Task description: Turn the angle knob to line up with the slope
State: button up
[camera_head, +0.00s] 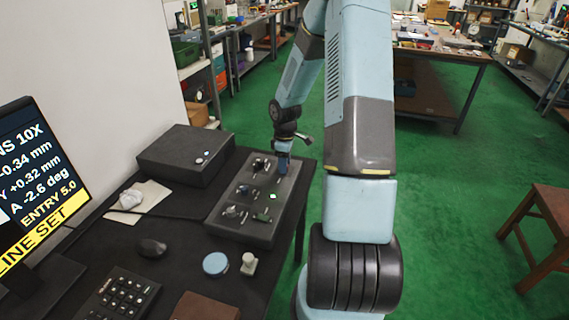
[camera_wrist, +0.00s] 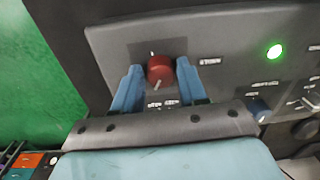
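A red knob (camera_wrist: 161,68) with a pale pointer line stands on a grey panel in the wrist view. The pointer line slants slightly, and a small white mark sits on the panel above the knob. My gripper (camera_wrist: 160,75) has one blue finger on each side of the knob, with no clear gap at the fingertips, so it looks shut on it. In the head view my gripper (camera_head: 283,166) reaches down over the far right of the control box (camera_head: 240,228). The monitor (camera_head: 36,180) reads A -2.6 deg, ENTRY 5.0 and LINE SET. The panel's small labels are blurred.
A green light (camera_wrist: 274,51) glows on the panel, near a blue knob (camera_wrist: 259,109) and small levers. On the black table are a dark box (camera_head: 187,153), a mouse (camera_head: 152,247), a keypad (camera_head: 118,296) and a blue round lid (camera_head: 215,264).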

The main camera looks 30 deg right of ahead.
jog(key=c, duration=0.7)
jog(key=shift+m, duration=0.3)
jog(key=m, duration=0.5)
jog(key=shift+m, duration=0.3)
jog(key=m, duration=0.6)
jog(key=shift+s+t, duration=0.1)
jog(key=shift+t, duration=0.2)
jog(key=shift+m, duration=0.3)
jog(key=o, duration=1.1)
jog(key=shift+c, duration=0.2)
